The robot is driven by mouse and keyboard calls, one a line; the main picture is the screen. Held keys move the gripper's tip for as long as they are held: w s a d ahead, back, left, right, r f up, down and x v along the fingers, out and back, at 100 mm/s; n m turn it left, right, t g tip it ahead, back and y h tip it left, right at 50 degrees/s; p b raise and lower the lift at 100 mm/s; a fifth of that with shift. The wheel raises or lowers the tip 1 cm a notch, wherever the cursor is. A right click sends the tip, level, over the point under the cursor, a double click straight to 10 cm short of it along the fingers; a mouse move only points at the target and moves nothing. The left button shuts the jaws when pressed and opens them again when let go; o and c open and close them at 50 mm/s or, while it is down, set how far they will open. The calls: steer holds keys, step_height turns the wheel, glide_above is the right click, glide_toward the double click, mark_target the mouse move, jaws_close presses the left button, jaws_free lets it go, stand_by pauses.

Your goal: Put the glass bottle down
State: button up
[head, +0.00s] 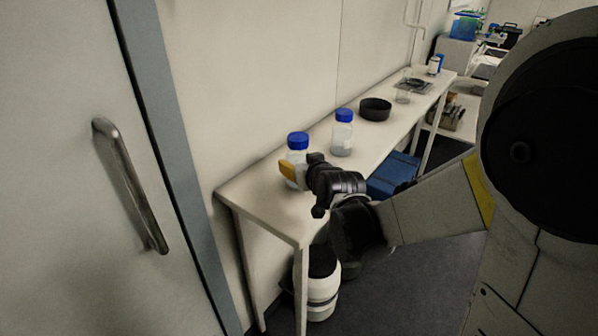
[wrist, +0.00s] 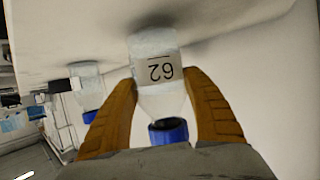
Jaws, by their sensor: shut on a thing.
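The glass bottle (head: 297,155) has a blue cap and stands upright at the near end of a narrow white table (head: 262,206). In the wrist view the bottle (wrist: 154,101) appears upside down, with a label reading 62, between the two orange fingers. My gripper (head: 287,172) is shut on the bottle's sides; it also shows in the wrist view (wrist: 164,112). The bottle's base is at or very close to the tabletop; I cannot tell whether it touches. The gripper hides its lower part in the head view.
A second blue-capped bottle (head: 342,134) stands just behind on the table. Farther along are a black bowl (head: 375,109) and a clear beaker (head: 403,95). A blue box (head: 393,175) and a white container (head: 318,285) are below. A door (head: 75,190) is at left.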

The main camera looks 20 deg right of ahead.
steer(key=shift+f, duration=0.45)
steer(key=shift+f, duration=0.2)
steer(key=o, duration=1.4)
steer(key=shift+r, duration=0.2)
